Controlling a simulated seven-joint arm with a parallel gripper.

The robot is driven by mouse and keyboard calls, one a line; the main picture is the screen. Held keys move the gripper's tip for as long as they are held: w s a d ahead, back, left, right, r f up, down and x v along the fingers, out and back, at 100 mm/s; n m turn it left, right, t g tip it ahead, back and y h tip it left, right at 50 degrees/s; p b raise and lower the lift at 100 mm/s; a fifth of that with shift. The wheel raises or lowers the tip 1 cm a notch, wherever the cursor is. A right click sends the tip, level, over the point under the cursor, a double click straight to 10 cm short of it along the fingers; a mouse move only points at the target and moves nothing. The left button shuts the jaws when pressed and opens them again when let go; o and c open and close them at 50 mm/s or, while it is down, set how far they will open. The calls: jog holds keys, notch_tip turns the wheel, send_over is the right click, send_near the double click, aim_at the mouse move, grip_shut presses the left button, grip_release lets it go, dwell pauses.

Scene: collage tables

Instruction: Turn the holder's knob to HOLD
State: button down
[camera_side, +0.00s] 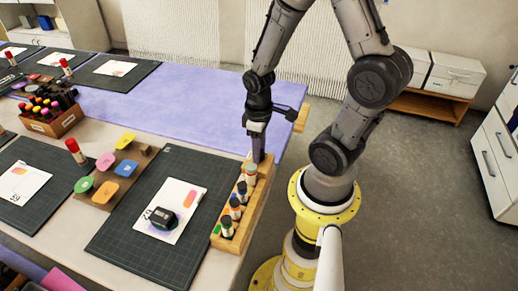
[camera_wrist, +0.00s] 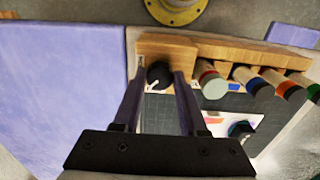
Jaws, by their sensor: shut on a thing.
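The wooden holder (camera_side: 262,190) runs along the table edge beside the dark cutting mat, with several capped markers standing in it. In the wrist view the holder (camera_wrist: 230,50) spans the top, and its round black knob (camera_wrist: 159,76) sits at its left end. A white pointer line on the knob points toward the lower left. My gripper (camera_wrist: 160,72) has one finger on each side of the knob and is shut on it. In the side view my gripper (camera_side: 257,156) reaches down at the holder's far end; the knob is hidden there. I cannot read any HOLD marking.
Markers with red (camera_wrist: 211,82), blue and orange bands stand close to the right finger. A black object (camera_side: 161,218) sits on a white card on the cutting mat (camera_side: 120,238). A purple mat (camera_side: 180,105) lies clear behind. Coloured pads (camera_side: 105,161) are farther left.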

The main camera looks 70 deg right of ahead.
jog(key=m, duration=0.4)
jog(key=shift+m, duration=0.3)
jog(key=m, duration=0.4)
jog(key=shift+m, duration=0.3)
jog(key=shift+c, duration=2.2)
grip_release()
notch_tip(320, 180, up, 14)
jog(key=shift+f, duration=0.1)
